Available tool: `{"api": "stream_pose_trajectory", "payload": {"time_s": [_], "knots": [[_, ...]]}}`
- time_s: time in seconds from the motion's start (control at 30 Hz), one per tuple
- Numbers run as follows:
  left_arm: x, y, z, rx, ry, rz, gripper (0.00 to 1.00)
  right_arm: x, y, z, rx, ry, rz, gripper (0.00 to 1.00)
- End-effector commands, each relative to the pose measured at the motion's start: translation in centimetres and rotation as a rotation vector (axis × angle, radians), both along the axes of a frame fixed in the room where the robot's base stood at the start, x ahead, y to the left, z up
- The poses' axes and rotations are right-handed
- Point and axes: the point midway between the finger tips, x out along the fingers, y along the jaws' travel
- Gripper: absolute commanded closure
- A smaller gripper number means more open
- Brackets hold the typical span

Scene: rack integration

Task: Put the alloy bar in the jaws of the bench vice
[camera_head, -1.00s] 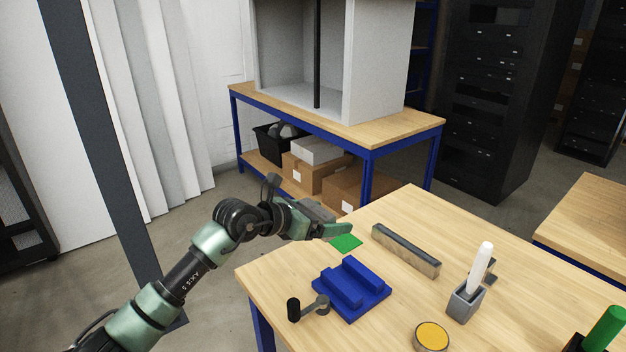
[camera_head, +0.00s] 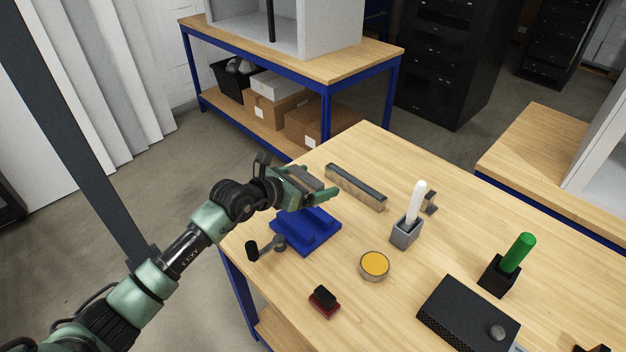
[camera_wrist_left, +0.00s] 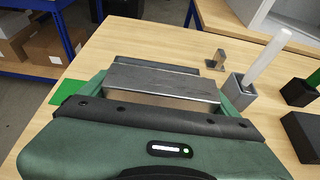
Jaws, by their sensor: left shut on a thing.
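The alloy bar (camera_wrist_left: 163,84) is a grey metal block held between the fingers of my left gripper (camera_head: 316,188). In the left wrist view it lies flat across the gripper. In the head view the bar shows as a grey top (camera_head: 303,176) in the fingers. The blue bench vice (camera_head: 303,232), with two raised jaws and a crank handle (camera_head: 268,247), sits at the table's left edge. My gripper is above its far side, hiding part of it; the gap below cannot be told. The vice is not visible in the left wrist view. My right gripper is out of view.
A long dark-topped bar (camera_head: 355,187) lies behind the vice. To the right stand a grey holder (camera_head: 405,234) with a white stick, an orange-topped tin (camera_head: 374,264), a black box (camera_head: 468,315) and a green-handled item (camera_head: 519,253). A red-black block (camera_head: 324,301) lies in front.

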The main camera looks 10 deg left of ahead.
Motion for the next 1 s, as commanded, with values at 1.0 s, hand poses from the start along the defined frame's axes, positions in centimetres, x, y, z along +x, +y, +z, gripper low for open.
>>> {"api": "stream_pose_trajectory", "payload": {"time_s": [1.0], "knots": [[0.0, 0.0, -7.7, -0.001, -0.002, 0.0, 0.74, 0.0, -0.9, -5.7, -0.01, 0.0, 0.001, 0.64]]}}
